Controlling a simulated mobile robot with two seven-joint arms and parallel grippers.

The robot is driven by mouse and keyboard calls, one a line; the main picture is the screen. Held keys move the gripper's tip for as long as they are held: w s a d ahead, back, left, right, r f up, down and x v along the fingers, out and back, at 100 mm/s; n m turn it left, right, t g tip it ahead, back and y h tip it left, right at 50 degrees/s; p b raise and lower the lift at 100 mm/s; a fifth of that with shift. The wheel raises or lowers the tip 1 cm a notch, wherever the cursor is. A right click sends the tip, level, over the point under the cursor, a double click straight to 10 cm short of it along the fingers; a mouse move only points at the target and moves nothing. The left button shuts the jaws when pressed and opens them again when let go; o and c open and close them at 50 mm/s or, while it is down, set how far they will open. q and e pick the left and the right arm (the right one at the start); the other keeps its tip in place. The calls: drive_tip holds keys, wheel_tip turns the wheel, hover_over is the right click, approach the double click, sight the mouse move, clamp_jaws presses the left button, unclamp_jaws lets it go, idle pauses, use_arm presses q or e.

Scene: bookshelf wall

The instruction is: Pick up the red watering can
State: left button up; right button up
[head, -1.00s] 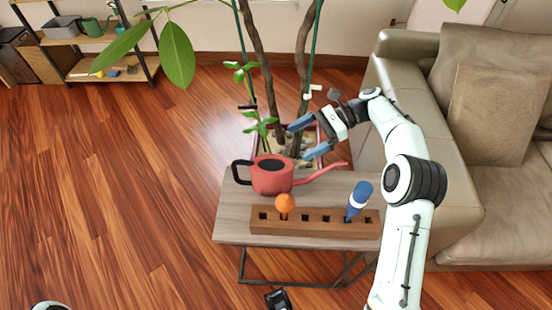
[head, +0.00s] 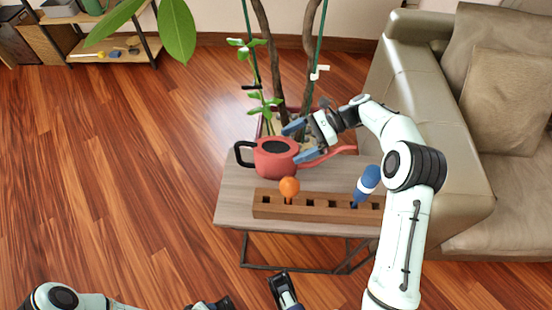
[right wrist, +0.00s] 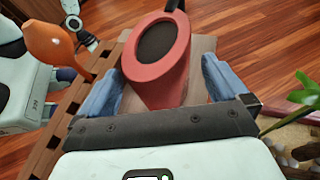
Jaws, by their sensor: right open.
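The red watering can (head: 277,165) stands upright on the small table (head: 232,205), its black handle to the left and its spout to the right. My right gripper (head: 296,142) is open at the can's back right side. In the right wrist view the can (right wrist: 165,85) shows between the two blue fingers (right wrist: 160,75), with gaps at both sides. The near finger hides part of the can where the spout begins. Parts of my left arm and gripper (head: 248,293) show at the bottom edge of the head view, cut off.
A wooden block with holes (head: 325,208) lies in front of the can, holding an orange-topped tool (head: 289,187) and a blue one (head: 367,182). A potted plant (head: 265,100) stands behind the table. A sofa (head: 412,80) is at the right; open floor lies left.

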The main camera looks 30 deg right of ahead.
sight(285, 148)
drive_tip(key=x, duration=0.3)
drive_tip(key=shift+a+f, duration=0.15)
drive_tip(key=shift+a, duration=0.2)
use_arm(q)
drive_tip(key=shift+w+a+f, duration=0.3)
drive_tip(key=shift+w+f, duration=0.1)
drive_tip(key=shift+w, duration=0.15)
use_arm(e)
drive_tip(key=c, duration=1)
wheel_tip(285, 148, up, 19)
drive_tip(key=p, duration=0.4)
drive_tip(key=shift+c, duration=0.2)
use_arm(q)
drive_tip(key=s+d+r+g, duration=0.2)
drive_tip(key=s+d+r, duration=0.1)
drive_tip(key=s+r, duration=0.3)
drive_tip(key=shift+s+h+p, duration=0.35)
drive_tip(key=shift+s+h, duration=0.05)
drive_tip(key=shift+s, duration=0.1)
use_arm(e)
drive_tip(key=shift+r, duration=0.6)
use_arm(q)
drive_tip(key=shift+d, duration=0.1)
